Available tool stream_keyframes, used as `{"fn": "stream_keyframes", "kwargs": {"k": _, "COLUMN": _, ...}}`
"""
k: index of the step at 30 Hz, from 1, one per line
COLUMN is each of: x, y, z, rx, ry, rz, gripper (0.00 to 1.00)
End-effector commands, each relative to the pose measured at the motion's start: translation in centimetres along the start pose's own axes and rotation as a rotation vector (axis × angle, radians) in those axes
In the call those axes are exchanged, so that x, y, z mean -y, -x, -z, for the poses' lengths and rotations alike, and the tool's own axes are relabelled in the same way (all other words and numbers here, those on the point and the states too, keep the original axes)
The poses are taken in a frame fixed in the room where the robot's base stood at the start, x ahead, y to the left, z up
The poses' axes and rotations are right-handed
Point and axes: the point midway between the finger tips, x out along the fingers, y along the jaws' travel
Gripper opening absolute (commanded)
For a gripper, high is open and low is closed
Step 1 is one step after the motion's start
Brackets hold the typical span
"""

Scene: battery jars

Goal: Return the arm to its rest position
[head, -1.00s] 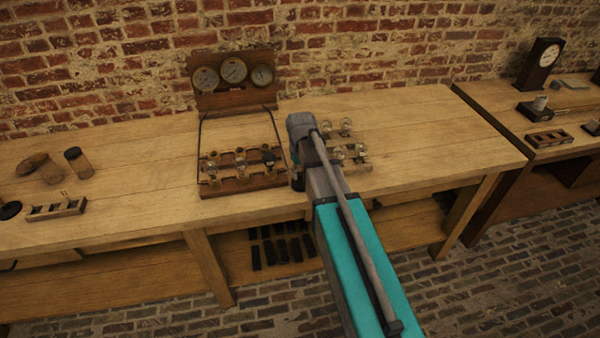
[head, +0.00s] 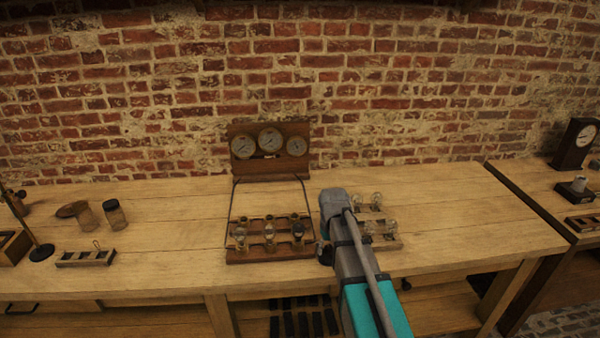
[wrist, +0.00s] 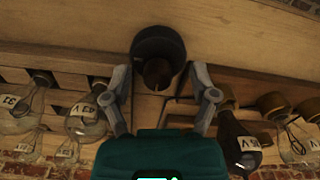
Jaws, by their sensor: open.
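My gripper (head: 325,252) hangs at the end of my grey and teal arm, at the right end of the wooden bulb rack in the head view. In the wrist view my gripper (wrist: 160,78) has its two grey fingers spread apart. A dark round piece (wrist: 158,52) shows between and beyond the fingertips; I cannot tell what it is or whether they touch it. A dark bulb (wrist: 238,145) lies to the right of the fingers, with labelled clear bulbs (wrist: 88,120) to the left.
The bulb rack (head: 270,256) stands before a three-dial gauge board (head: 268,168). A second group of clear bulbs (head: 376,200) is right of my arm. Jars (head: 114,214) and a small rack (head: 86,259) stand left. The bench (head: 470,230) is clear at right; a brick wall is behind.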

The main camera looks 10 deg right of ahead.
Motion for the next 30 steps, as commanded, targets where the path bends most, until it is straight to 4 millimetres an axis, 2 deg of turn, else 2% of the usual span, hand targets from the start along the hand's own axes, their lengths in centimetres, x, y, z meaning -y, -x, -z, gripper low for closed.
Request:
{"fn": "stream_keyframes", "kwargs": {"k": 1, "x": 0.4, "y": 0.7, "z": -1.6, "rx": 0.000, "ry": -0.014, "rz": 0.000, "gripper": 0.75}}
{"fn": "stream_keyframes", "kwargs": {"k": 9, "x": 2.2, "y": 3.5, "z": -9.5, "rx": 0.001, "ry": -0.128, "rz": 0.000, "gripper": 0.75}}
{"fn": "stream_keyframes", "kwargs": {"k": 12, "x": 2.8, "y": 4.3, "z": -12.0, "rx": 0.000, "ry": -0.170, "rz": 0.000, "gripper": 0.75}}
{"fn": "stream_keyframes", "kwargs": {"k": 15, "x": 3.2, "y": 4.8, "z": -13.7, "rx": 0.000, "ry": -0.200, "rz": 0.000, "gripper": 0.75}}
{"fn": "stream_keyframes", "kwargs": {"k": 19, "x": 3.4, "y": 5.0, "z": -14.4, "rx": 0.000, "ry": -0.218, "rz": 0.000, "gripper": 0.75}}
{"fn": "stream_keyframes", "kwargs": {"k": 30, "x": 3.4, "y": 4.9, "z": -14.3, "rx": 0.001, "ry": -0.219, "rz": 0.000, "gripper": 0.75}}
